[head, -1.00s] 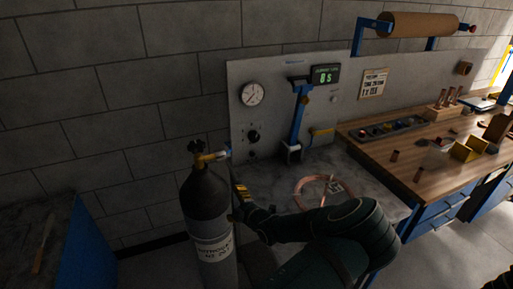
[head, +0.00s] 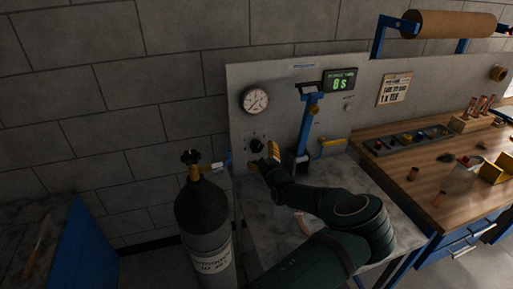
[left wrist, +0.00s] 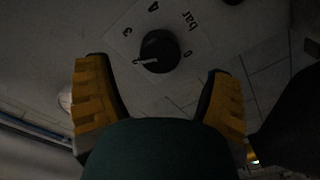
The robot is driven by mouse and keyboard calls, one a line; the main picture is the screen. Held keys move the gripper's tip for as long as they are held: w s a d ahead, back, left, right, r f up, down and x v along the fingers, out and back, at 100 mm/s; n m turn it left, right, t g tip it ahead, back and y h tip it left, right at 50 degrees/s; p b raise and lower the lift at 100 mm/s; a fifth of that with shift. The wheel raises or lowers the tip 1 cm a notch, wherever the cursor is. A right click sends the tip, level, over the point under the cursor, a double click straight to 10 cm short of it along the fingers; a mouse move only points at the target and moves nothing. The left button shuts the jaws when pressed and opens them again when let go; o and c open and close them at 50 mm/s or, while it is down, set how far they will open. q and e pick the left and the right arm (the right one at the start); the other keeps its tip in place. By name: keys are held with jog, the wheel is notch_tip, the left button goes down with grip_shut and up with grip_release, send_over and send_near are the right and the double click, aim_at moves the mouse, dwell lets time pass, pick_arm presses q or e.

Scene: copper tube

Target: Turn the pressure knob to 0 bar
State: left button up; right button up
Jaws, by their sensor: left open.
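The black pressure knob (head: 256,145) sits on the grey panel below the round gauge (head: 255,100). In the left wrist view the knob (left wrist: 160,48) shows close up, with a white pointer mark directed to the left. Around it are the printed labels 3, 4, bar and 0; the 0 lies just right of the knob there. My left gripper (head: 263,158) is open, its yellow-padded fingers just in front of and below the knob. In the left wrist view the knob lies beyond and between the fingertips, not visibly touched. My right gripper is out of view.
A dark gas cylinder (head: 205,215) with a brass valve stands left of the panel. A blue post (head: 305,130) rises right of the knob, under a green display (head: 340,79). A wooden bench (head: 430,160) with parts is at right.

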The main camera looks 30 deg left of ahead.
aim_at(258, 148)
pick_arm(q)
jog(key=x, duration=0.5)
jog(key=shift+w+a, duration=0.25)
jog(key=c, duration=1.2)
